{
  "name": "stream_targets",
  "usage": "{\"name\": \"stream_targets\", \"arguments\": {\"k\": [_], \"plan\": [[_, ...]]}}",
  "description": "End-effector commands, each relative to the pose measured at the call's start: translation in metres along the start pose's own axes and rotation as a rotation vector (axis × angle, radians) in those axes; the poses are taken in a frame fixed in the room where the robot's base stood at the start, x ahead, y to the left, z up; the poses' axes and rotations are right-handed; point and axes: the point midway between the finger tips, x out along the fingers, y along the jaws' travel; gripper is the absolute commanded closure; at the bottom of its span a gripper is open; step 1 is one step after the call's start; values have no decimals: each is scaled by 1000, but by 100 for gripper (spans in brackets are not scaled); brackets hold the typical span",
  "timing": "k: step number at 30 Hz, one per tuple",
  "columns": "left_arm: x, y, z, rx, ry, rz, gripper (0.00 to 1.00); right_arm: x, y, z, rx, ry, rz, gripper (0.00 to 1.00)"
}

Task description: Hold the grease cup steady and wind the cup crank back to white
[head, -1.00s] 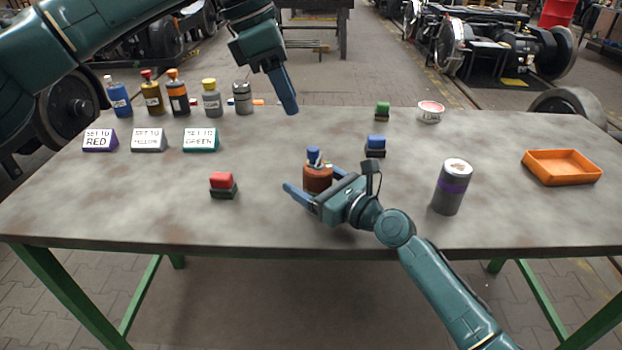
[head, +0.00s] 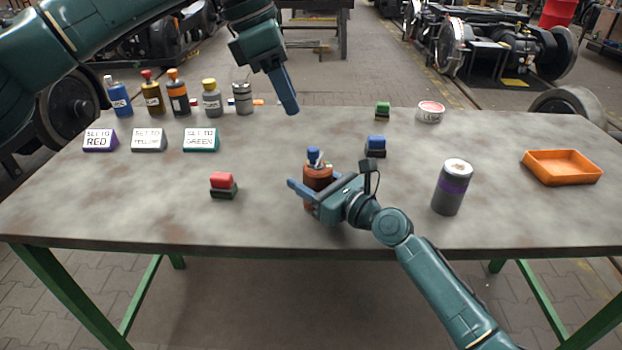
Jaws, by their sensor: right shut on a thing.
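The grease cup appears to be the copper-brown vessel with a blue top (head: 318,172), upright near the front middle of the table. A small pale detail shows beside its blue knob (head: 314,155); I cannot make out the crank's shape or setting. My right gripper (head: 314,184) reaches in from the front right and is shut on the cup's body, one blue finger on its near left side. The hand hides part of the cup's lower right. My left gripper (head: 288,98) hangs high above the table's far edge, apart from the cup; its finger opening cannot be made out.
A red-topped block (head: 223,181) lies left of the cup; a blue-topped block (head: 376,142) stands behind right. A grey canister with a purple band (head: 453,190) stands right, an orange tray (head: 562,177) farther right. Set-to signs (head: 149,140) and several bottles (head: 178,96) stand back left.

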Motion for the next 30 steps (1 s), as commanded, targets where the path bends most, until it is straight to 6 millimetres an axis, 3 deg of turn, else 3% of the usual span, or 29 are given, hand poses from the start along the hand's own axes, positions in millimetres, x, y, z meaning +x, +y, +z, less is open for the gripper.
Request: {"name": "stream_targets", "arguments": {"k": [8,11,21,25,30], "plan": [[1,-4,3,88,25,12,56,0,0,0,0,1,0,74],[3,-11,8,266,77,33,56,0,0,0,0,1,0,74],[4,-40,32,1167,393,73,56,0,0,0,0,1,0,74],[2,-47,39,1412,496,58,56,0,0,0,0,1,0,74],[1,-51,43,1577,571,41,56,0,0,0,0,1,0,74]]}}
